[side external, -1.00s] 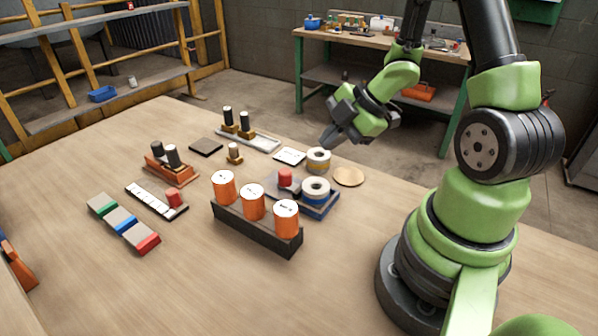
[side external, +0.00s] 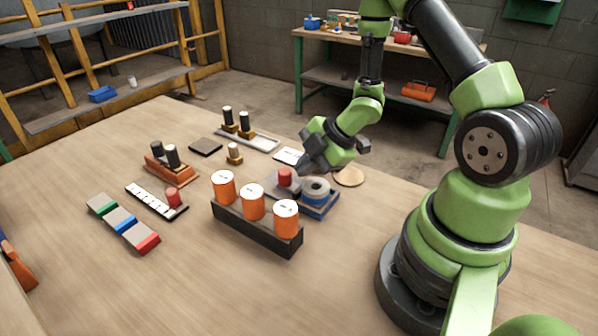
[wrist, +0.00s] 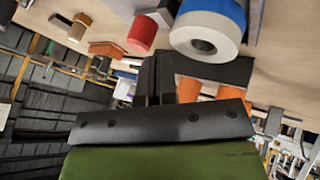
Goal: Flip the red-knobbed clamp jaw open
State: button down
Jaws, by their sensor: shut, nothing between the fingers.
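My gripper (side external: 304,168) is just behind and right of the knob, shut and empty, pointing down and left. Contact with the knob cannot be told. In the wrist view the closed dark fingers (wrist: 155,75) lie below a red knob (wrist: 142,32). The jaw's hinge is not clear.
A blue-and-white roll (side external: 316,189) sits right of the knob. Several orange cylinders in a dark holder (side external: 255,235) stand in front. A round tan disc (side external: 348,177) lies to the right. Another red knob (side external: 173,197) stands on a strip at left. The front table is clear.

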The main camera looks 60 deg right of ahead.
aim_at(279, 171)
jog(key=shift+x, duration=1.2)
jog(key=shift+w, duration=1.75)
jog(key=shift+d+r, duration=0.1)
jog(key=shift+r, duration=0.05)
jog(key=v, duration=0.9)
jog(key=shift+s+r, duration=0.25)
jog(key=shift+s, duration=0.1)
jog(key=shift+d, duration=0.1)
